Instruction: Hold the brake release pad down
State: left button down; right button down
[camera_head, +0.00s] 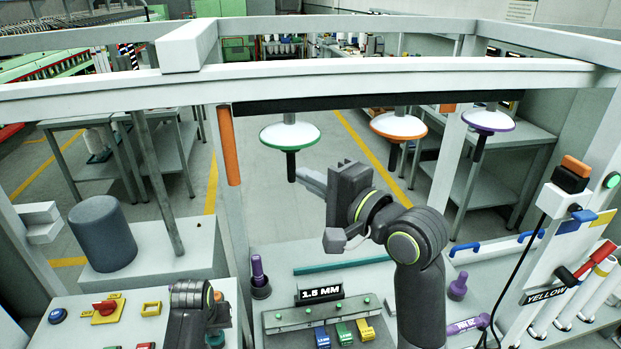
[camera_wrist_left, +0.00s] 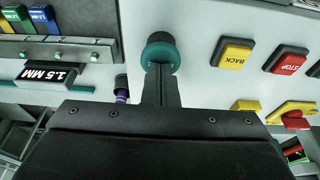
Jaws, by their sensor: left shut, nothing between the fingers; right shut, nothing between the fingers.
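A round black pad with a teal collar (camera_wrist_left: 160,48), which looks like the brake release pad, stands on the light panel in the left wrist view. My left gripper (camera_wrist_left: 160,72) is shut and empty, its fingertips overlapping the pad's near side in that view. I cannot tell how far the pad is pressed. In the head view my left wrist is low over the panel's right end, with a bit of teal (camera_head: 217,338) below it and the fingertips hidden. My right gripper (camera_head: 308,180) is shut and empty, raised in the middle and pointing left.
A yellow BACK button (camera_wrist_left: 232,53) and a red STOP button (camera_wrist_left: 287,61) lie right of the pad. A red switch on a yellow plate (camera_head: 106,308) is on the panel. A 1.5 MM sign (camera_head: 321,293) stands nearby. A green-rimmed disc (camera_head: 290,135) hangs near my right gripper.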

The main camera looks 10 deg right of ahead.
pick_arm(q)
jog(key=shift+w+p+v, duration=0.15)
jog(key=shift+p+v, duration=0.35)
jog(key=shift+v, duration=0.1)
jog(key=shift+w+p+v, duration=0.15)
jog(key=shift+p+v, duration=0.35)
jog(key=shift+v, duration=0.1)
jog(key=shift+w+v, duration=0.2)
jog(key=shift+v, duration=0.6)
jog(key=shift+w+v, duration=0.2)
jog(key=shift+v, duration=0.65)
jog(key=shift+w+v, duration=0.2)
jog(key=shift+v, duration=0.6)
jog(key=shift+r, duration=0.1)
